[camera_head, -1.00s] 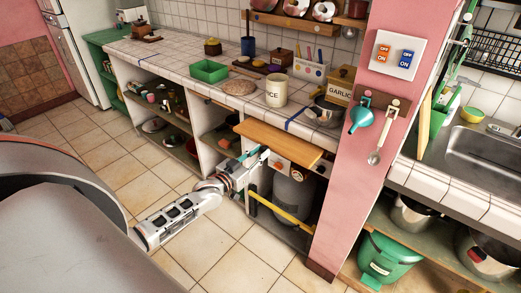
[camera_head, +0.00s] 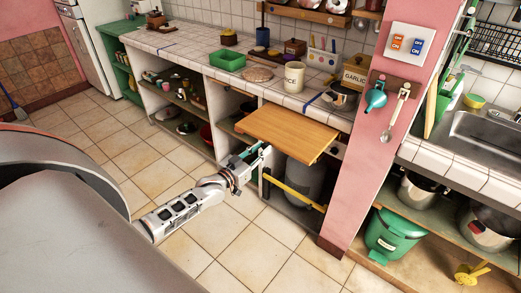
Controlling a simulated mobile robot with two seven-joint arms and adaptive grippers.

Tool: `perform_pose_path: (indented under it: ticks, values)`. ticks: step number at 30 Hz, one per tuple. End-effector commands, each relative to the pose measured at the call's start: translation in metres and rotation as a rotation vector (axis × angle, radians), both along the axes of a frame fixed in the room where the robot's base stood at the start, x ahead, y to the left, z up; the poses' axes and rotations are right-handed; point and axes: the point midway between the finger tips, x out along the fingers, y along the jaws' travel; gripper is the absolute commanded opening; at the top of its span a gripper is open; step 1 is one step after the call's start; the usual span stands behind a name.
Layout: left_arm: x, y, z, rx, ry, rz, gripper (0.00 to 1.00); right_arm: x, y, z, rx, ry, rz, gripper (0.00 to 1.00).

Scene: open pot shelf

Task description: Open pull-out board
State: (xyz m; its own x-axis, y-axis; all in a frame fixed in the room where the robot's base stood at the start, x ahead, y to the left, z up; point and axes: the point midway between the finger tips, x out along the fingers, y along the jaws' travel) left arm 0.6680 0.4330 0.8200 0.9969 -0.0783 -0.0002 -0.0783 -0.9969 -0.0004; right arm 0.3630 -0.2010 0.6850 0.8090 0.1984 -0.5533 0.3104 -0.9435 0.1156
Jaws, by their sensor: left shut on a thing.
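The wooden pull-out board (camera_head: 287,134) sticks out well from under the tiled counter (camera_head: 232,75), above the open bay with a grey gas cylinder. My left gripper (camera_head: 262,154) is at the board's front left edge, shut on the board; its fingertips are small and partly hidden against the edge. My left arm reaches in from the lower left over the floor. My right gripper does not show.
A yellow bar (camera_head: 292,192) crosses the bay below the board. A pink pillar (camera_head: 366,150) stands close to the right. Open shelves lie to the left. The tiled floor (camera_head: 240,240) in front is clear.

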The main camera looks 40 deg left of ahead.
Motion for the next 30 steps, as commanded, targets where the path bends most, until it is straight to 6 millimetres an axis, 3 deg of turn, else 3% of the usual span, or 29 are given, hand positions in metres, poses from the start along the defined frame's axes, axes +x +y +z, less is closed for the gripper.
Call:
perform_pose_path:
  ticks: [8, 9, 11, 23, 30]
  values:
    - [0.000, 0.000, 0.000, -0.001, 0.000, 0.000, 0.00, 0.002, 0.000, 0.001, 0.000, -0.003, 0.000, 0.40]
    - [0.000, 0.000, 0.000, -0.001, 0.000, 0.000, 0.27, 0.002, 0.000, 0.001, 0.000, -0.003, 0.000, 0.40]
    - [0.000, 0.000, 0.000, -0.001, 0.000, 0.000, 0.37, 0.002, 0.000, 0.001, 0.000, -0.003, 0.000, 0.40]
    - [-0.004, 0.000, 0.000, -0.001, 0.000, 0.000, 0.37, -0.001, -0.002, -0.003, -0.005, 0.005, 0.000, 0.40]
    - [-0.036, 0.003, -0.002, -0.001, 0.003, 0.000, 0.37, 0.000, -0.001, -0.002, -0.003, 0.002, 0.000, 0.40]
